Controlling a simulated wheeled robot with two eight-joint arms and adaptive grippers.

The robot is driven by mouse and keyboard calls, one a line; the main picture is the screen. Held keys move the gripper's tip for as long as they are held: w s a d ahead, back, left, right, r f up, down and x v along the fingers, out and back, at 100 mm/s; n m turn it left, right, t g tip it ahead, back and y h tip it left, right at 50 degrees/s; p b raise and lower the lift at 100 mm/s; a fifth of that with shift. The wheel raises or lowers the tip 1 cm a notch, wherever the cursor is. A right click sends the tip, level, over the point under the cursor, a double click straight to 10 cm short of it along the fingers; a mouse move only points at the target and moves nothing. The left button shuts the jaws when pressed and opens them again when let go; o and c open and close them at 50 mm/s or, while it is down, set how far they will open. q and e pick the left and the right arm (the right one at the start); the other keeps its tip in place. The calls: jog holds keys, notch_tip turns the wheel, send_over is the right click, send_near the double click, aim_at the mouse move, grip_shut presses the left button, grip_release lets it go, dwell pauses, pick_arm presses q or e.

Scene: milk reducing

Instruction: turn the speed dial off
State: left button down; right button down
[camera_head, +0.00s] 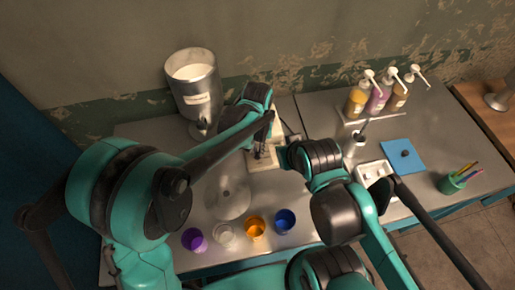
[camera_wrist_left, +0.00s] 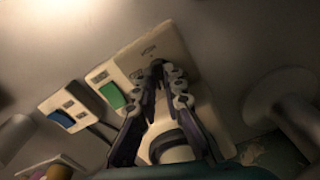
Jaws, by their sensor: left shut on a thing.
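A cream device (camera_head: 262,164) stands on the metal table behind the cups. It also fills the middle of the left wrist view (camera_wrist_left: 177,45). My left gripper (camera_head: 262,148) reaches down to it. In the left wrist view, my left gripper (camera_wrist_left: 158,70) has its fingertips closed together against the device's face, around a small dark part that I take to be the speed dial; the fingers mostly hide it. A green switch (camera_wrist_left: 113,96) and a blue switch (camera_wrist_left: 62,118) sit on panels to its left. My right arm shows, but I cannot make out its gripper.
A steel dispenser (camera_head: 195,88) stands behind left. Purple (camera_head: 194,240), clear, orange (camera_head: 256,228) and blue (camera_head: 285,221) cups line the front. Pump bottles (camera_head: 377,97) stand at the back right, with a blue mat (camera_head: 403,157) and a green pen cup (camera_head: 451,183) nearer.

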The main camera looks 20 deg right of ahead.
aim_at(257, 152)
pick_arm(q)
jog(key=shift+n, duration=2)
jog(key=c, duration=1.6)
grip_release()
notch_tip(257, 152, up, 12)
